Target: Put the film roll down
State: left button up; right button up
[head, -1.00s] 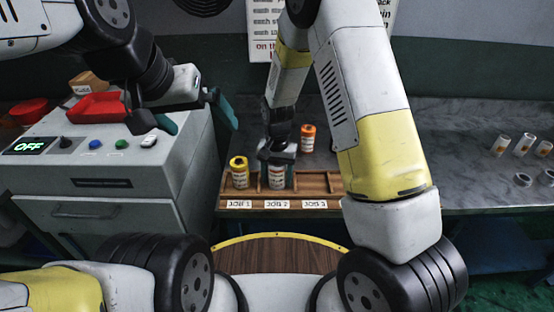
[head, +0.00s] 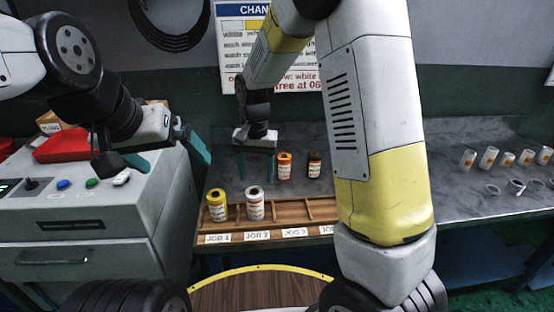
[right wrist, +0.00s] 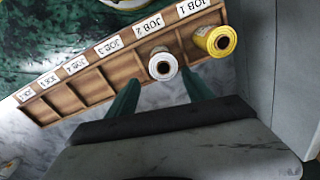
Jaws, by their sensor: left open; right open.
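The white film roll (head: 254,203) stands upright in the JOB 2 compartment of the wooden rack (head: 325,208). It also shows from above in the right wrist view (right wrist: 163,66). A yellow film roll (head: 217,205) stands beside it in the JOB 1 compartment and shows in the right wrist view (right wrist: 219,41). My right gripper (head: 256,166) is open and empty, above and behind the white roll, apart from it. In the right wrist view its two teal fingers (right wrist: 161,94) are spread. My left gripper (head: 170,153) is open and empty over the grey cabinet.
An orange-capped roll (head: 284,166) and a dark-capped roll (head: 315,165) stand on the bench behind the rack. Several small white cups (head: 488,158) and rings stand on the bench at right. The grey cabinet (head: 90,215) with a red tray (head: 70,148) is at left.

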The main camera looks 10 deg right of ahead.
jog(key=s+d+r+n+t+y, duration=0.1)
jog(key=s+d+r, duration=0.25)
jog(key=r, duration=0.25)
jog(key=s+d+r+t+y, duration=0.1)
jog(key=s+d+r, duration=0.25)
jog(key=r, duration=0.25)
jog(key=s+d+r+n+t, duration=0.1)
jog(key=s+d+r+t, duration=0.1)
jog(key=s, duration=0.4)
jog(key=s+d+r+t, duration=0.2)
jog(key=s+d+r, duration=0.2)
jog(key=s, duration=0.2)
jog(key=shift+s+d+r+n, duration=0.15)
jog(key=shift+d+r+n, duration=0.1)
jog(key=shift+n, duration=0.15)
